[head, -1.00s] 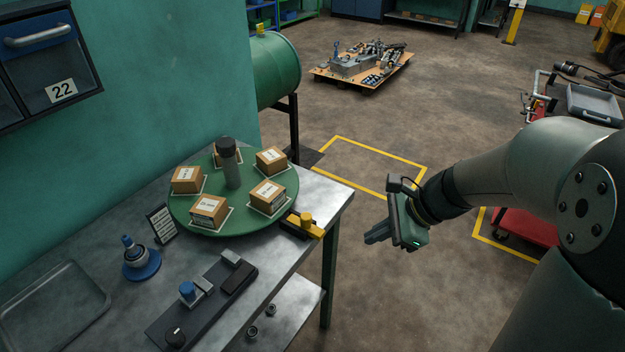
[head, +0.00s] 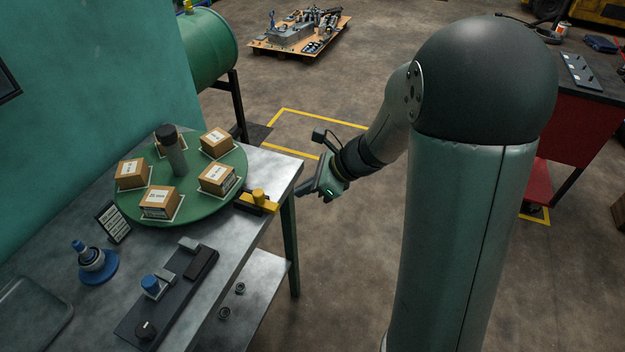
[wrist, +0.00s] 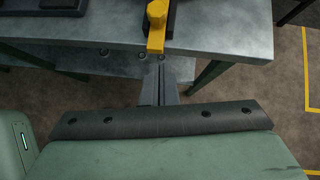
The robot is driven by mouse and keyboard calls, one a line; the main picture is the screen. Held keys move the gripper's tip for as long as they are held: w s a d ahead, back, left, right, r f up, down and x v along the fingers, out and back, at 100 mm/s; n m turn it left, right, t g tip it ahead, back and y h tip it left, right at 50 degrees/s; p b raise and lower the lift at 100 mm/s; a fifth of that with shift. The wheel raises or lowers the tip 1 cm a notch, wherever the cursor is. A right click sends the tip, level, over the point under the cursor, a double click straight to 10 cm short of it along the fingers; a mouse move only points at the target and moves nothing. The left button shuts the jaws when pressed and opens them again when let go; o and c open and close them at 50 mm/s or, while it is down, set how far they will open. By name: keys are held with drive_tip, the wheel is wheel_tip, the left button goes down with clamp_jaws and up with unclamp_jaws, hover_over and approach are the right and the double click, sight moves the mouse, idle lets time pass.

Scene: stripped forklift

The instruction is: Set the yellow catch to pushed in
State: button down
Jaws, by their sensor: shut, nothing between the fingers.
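The yellow catch (head: 258,201) sits at the right edge of the metal bench, beside the green turntable (head: 232,179). It has a flat yellow bar with an upright knob, on a dark base. Its bar sticks out over the bench edge in the wrist view (wrist: 156,28). My gripper (head: 306,188) is shut and empty, just off the bench edge, to the right of the catch and apart from it in the head view. In the wrist view the closed fingers (wrist: 161,75) point at the yellow bar's outer end; I cannot tell the exact gap.
The turntable carries several cartons and a grey cylinder (head: 172,152). A dark panel with a blue knob (head: 152,284) and a blue-based joystick (head: 92,258) stand on the bench (head: 60,275). A lower shelf is below.

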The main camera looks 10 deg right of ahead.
sight(277, 204)
drive_tip(key=shift+w+a+f+p, duration=0.25)
drive_tip(key=shift+w+a+f, duration=0.25)
drive_tip(key=shift+a, duration=0.6)
drive_tip(key=shift+w+a+f+p, duration=0.25)
drive_tip(key=shift+w+a+f, duration=0.25)
drive_tip(key=shift+a, duration=0.65)
drive_tip(key=shift+w+a+f+p, duration=0.3)
drive_tip(key=shift+a+f, duration=0.25)
drive_tip(key=shift+a, duration=0.55)
